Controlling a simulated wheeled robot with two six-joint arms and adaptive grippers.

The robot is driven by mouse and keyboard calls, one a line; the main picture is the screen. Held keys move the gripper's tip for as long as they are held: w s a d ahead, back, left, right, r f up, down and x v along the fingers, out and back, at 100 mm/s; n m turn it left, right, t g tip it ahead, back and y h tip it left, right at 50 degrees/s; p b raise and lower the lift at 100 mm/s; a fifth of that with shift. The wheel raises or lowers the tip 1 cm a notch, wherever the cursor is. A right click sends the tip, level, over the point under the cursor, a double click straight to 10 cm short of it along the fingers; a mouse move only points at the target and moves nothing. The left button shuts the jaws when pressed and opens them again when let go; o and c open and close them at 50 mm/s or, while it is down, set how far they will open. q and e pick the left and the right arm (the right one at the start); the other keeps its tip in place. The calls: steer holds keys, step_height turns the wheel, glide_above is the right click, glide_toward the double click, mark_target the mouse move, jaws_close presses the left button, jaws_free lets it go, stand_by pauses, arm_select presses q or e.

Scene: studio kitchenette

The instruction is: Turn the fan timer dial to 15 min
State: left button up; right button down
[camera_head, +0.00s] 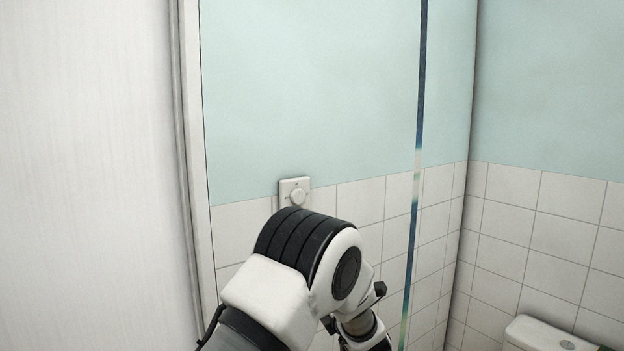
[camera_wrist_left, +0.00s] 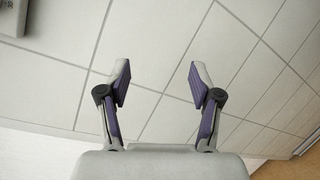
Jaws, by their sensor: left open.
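The fan timer dial (camera_head: 298,197) is a round white knob on a small square white plate (camera_head: 287,186). It is on the wall where the blue paint meets the tiles. Its markings are too small to read. My left arm rises from the bottom and stands just in front of and below the plate. The fingers are not clear in the head view. In the left wrist view my left gripper (camera_wrist_left: 160,78) is open and empty, with tiled wall beyond it. The dial is not clearly seen there. My right gripper is not in view.
A tall narrow strip (camera_head: 418,150), perhaps a glass panel's edge, stands right of the dial. A white door or panel (camera_head: 90,170) fills the left. A white cistern (camera_head: 540,335) is at lower right. A grey thing with letters (camera_wrist_left: 12,15) is cut off at the wrist view's corner.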

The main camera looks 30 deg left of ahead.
mark_target(300, 196)
arm_select(q)
step_height(300, 196, up, 22)
steer(key=a+r+n+g+y+p, duration=0.1)
steer(key=n+g+y+p, duration=0.25)
steer(key=n, duration=1.25)
steer(key=shift+g, duration=0.25)
steer(key=p+x, duration=0.1)
steer(key=x, duration=0.1)
steer(key=p+x, duration=0.1)
steer(key=x, duration=0.2)
steer(key=f+p+x, duration=0.1)
steer(key=x, duration=0.2)
steer(key=shift+s, duration=0.3)
steer(key=shift+d, duration=0.15)
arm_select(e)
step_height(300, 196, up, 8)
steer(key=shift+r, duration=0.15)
arm_select(q)
steer(key=c, duration=1.1)
